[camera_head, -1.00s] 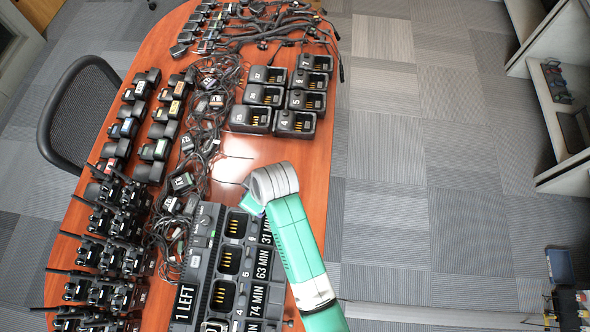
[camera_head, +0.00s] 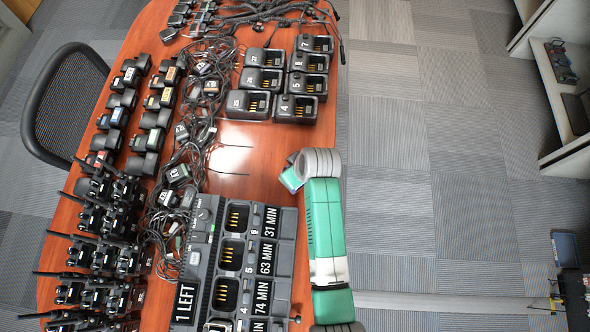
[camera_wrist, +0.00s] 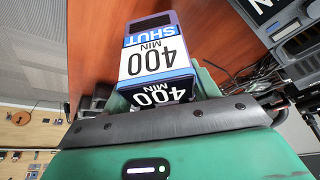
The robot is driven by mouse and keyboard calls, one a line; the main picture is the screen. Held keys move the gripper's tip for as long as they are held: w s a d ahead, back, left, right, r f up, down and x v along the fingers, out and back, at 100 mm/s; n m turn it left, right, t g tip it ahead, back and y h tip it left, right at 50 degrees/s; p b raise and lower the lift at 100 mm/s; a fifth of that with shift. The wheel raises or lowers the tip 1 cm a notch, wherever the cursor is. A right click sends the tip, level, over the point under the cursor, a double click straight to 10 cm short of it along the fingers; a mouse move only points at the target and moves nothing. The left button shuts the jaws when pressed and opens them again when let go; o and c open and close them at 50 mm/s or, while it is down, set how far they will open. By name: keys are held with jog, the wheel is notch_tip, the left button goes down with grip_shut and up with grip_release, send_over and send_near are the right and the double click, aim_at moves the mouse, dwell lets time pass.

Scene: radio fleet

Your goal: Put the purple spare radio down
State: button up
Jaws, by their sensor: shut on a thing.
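The reddish wooden table (camera_wrist: 95,45) shows behind the radio. I cannot tell how high above it the radio is. In the head view, a small part of my gripper (camera_head: 291,178) shows at the end of my green arm, over the bare table (camera_head: 255,160). My arm mostly hides the radio there.
A multi-bay charger (camera_head: 205,240) with minute labels lies left of my arm. Several single chargers (camera_head: 265,80) stand beyond. Tangled cables (camera_head: 180,190) and rows of radios (camera_head: 95,220) fill the left side. Bare wood lies between the chargers. The table's right edge is close to my arm.

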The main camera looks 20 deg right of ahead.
jog(key=shift+f+b, duration=0.45)
jog(key=shift+f, duration=1.4)
jog(key=o, duration=1.2)
jog(key=shift+c, duration=0.2)
jog(key=shift+r, duration=0.35)
jog(key=p+v, duration=0.3)
jog(key=v, duration=0.8)
jog(key=shift+s+r, duration=0.2)
jog(key=shift+r, duration=0.1)
